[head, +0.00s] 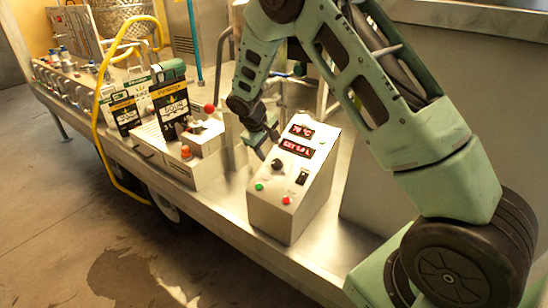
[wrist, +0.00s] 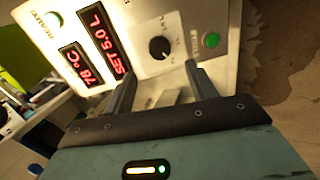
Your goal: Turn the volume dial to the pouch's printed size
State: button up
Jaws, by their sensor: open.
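The volume dial is a round black knob (head: 278,165) on the sloped face of a pale metal control box (head: 283,216). In the wrist view the dial (wrist: 159,48) sits just beyond the fingertips, with a white pointer mark and printed scale around it. A red display (wrist: 121,39) reads SET 5.0 L. My gripper (head: 263,151) is open, close to the dial's upper left; its fingers (wrist: 161,73) look apart from the knob. A black-labelled pouch (head: 173,108) stands on the left machine; its printed size is too small to read surely.
A second display (wrist: 76,61) reads 78 °C. A filler machine with a red-knobbed lever (head: 209,108) stands to the left. A yellow hose (head: 97,125) hangs over the trailer edge.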

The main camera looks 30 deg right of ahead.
aim_at(276, 162)
jog(key=p+x, duration=0.1)
jog(key=x, duration=0.7)
jog(key=shift+p, duration=0.4)
jog(key=c, duration=1)
